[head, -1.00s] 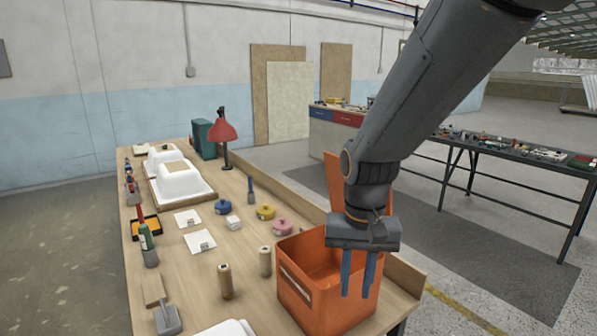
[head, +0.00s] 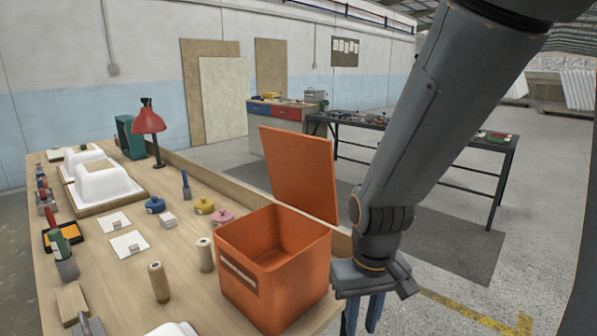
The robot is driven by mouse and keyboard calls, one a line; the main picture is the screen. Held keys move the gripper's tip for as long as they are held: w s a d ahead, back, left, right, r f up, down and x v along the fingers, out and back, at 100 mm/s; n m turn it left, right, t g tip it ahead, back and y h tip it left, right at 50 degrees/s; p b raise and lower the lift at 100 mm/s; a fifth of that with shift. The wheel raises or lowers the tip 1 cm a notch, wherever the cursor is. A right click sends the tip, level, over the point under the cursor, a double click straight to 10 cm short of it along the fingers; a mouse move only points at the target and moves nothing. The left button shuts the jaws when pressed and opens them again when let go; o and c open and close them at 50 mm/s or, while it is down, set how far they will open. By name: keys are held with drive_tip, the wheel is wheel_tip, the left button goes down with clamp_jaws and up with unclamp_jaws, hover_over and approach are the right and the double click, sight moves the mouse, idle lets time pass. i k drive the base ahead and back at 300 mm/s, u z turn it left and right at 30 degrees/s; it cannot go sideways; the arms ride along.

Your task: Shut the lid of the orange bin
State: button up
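The orange bin (head: 273,299) stands open on the wooden workbench, near its right edge. Its inside looks empty from here. Its lid (head: 300,172) is a flat orange panel standing up from the bin's far right side, leaning a little back. My gripper (head: 362,318) is just right of the bin in the picture, pointing down, lower than the lid. Its two blue fingers are apart with nothing seen between them. The lower ends of the fingers run to the bottom edge of the picture. I cannot tell whether the gripper touches the bin's side.
A red lamp (head: 148,121) and white tub shells (head: 105,183) are farther back. A dark table (head: 420,136) stands beyond, with open floor before it.

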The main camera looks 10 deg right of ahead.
sight(300, 167)
drive_tip(key=z, duration=1.65)
drive_tip(key=i, duration=2.2)
drive_tip(key=u, duration=3.9)
